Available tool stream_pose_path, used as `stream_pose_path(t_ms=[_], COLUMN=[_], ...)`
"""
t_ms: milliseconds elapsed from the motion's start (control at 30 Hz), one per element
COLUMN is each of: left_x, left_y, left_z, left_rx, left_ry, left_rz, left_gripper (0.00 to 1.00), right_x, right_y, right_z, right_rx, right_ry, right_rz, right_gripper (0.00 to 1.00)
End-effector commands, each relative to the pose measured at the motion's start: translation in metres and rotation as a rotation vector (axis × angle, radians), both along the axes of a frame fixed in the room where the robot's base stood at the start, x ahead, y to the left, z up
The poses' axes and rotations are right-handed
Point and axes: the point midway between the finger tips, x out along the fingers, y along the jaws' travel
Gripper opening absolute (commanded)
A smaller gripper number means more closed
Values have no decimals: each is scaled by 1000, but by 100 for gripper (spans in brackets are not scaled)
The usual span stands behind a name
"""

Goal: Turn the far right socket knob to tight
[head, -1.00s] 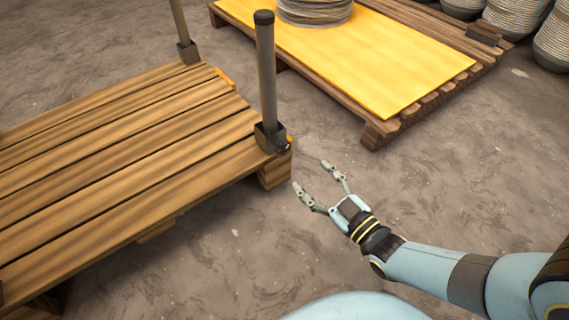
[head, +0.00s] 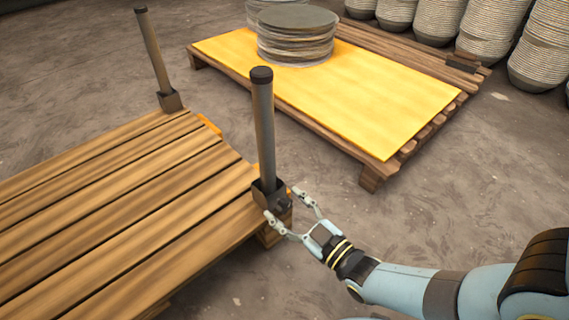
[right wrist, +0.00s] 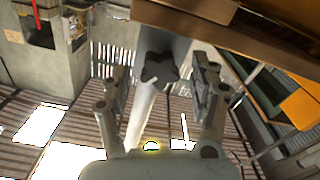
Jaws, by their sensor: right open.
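A dark socket (head: 268,193) holds an upright grey post (head: 264,135) at the right corner of the slatted wooden pallet (head: 150,215). A dark lobed knob (right wrist: 160,70) shows in the right wrist view, between my right gripper's two fingers and just beyond or level with their tips. My right gripper (head: 282,202) is open, its fingers spread on either side of the socket's outer face. I cannot tell whether either finger touches the knob. In the head view the knob is small and partly hidden. My left gripper is not in view.
A second post (head: 152,50) stands in another socket (head: 170,100) at the pallet's farther corner. A second pallet with a yellow sheet (head: 410,120) bears a stack of grey discs (head: 297,40). Ribbed stacks (head: 490,35) stand behind. Bare floor lies between the pallets.

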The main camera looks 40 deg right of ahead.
Motion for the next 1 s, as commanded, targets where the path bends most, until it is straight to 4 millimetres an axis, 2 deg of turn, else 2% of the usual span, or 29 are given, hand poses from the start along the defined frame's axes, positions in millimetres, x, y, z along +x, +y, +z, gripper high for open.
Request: stream_pose_path(t_ms=[67,467,767,1000], left_x=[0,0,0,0], left_y=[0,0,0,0], left_z=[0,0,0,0], left_rx=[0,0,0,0], left_ry=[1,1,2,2], left_rz=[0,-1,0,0], left_gripper=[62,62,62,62], right_x=[0,0,0,0], right_y=[0,0,0,-1], right_z=[0,0,0,0], right_rx=[0,1,32,159], right_ry=[0,0,3,13], right_rz=[0,0,0,0], right_gripper=[60,8,6,6])
